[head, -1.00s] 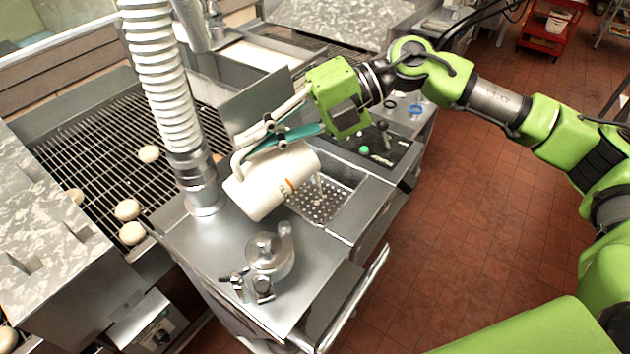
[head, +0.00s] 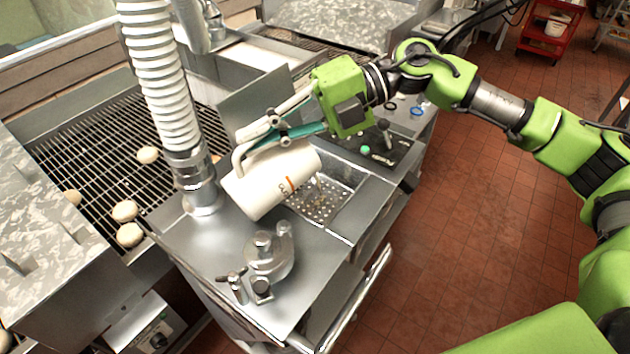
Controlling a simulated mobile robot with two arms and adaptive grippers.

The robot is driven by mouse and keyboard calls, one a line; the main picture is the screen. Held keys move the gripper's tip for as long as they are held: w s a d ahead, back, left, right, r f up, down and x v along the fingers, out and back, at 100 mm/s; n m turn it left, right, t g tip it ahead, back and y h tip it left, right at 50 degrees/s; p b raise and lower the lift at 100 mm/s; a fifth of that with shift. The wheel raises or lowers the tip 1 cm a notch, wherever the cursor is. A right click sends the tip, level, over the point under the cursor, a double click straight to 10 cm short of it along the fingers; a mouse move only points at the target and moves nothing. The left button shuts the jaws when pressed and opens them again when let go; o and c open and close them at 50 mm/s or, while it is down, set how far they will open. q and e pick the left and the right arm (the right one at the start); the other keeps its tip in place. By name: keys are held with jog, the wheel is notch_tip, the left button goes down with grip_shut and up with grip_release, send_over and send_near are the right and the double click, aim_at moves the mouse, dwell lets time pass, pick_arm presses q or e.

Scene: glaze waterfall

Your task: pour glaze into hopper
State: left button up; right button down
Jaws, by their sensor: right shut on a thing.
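My right gripper (head: 278,130) is shut on the handle of a white pitcher (head: 270,184) with an orange mark and dark lettering. The pitcher is tipped, its mouth end toward the right. It is held over the metal counter, beside and partly over a sunken hopper (head: 335,199) with a perforated bottom. A thin streak shows between the pitcher's mouth and the hopper; I cannot tell clearly whether it is glaze flowing. The inside of the pitcher is hidden. My left gripper is not in view.
A ribbed white hose (head: 160,80) rises from the counter left of the pitcher. A metal fitting (head: 268,255) stands in front. A conveyor grate (head: 95,150) with several round pale pieces lies to the left. Upright sheet metal (head: 255,100) stands behind the pitcher.

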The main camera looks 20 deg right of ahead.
jog(key=shift+w+d+y+b, duration=0.25)
jog(key=shift+d+y+b, duration=0.3)
jog(key=shift+b, duration=0.55)
jog(key=shift+w+d+f+m+y+b, duration=0.2)
jog(key=shift+d+y+b, duration=0.2)
jog(key=shift+b, duration=0.25)
jog(key=shift+w+d+f+m+y+b, duration=0.1)
jog(key=shift+w+d+m+y+b, duration=0.15)
jog(key=shift+d+b, duration=0.3)
dwell(0.6)
jog(key=shift+w+d+r+m+g+y+b, duration=0.15)
jog(key=shift+w+d+r+y+b, duration=0.1)
jog(key=shift+d+y+b, duration=0.3)
jog(key=shift+w+d+r+m+g+y+b, duration=0.1)
jog(key=shift+w+d+r+g+y+b, duration=0.1)
jog(key=shift+d+y+b, duration=0.35)
dwell(0.3)
jog(key=w+d+r+m+t+y+b, duration=0.4)
jog(key=w+d+r+m+y+b, duration=0.1)
jog(key=d, duration=0.5)
jog(key=shift+d+r+m+y+b, duration=0.45)
jog(key=shift+m+y, duration=0.35)
jog(key=shift+y, duration=0.4)
jog(key=shift+t, duration=0.25)
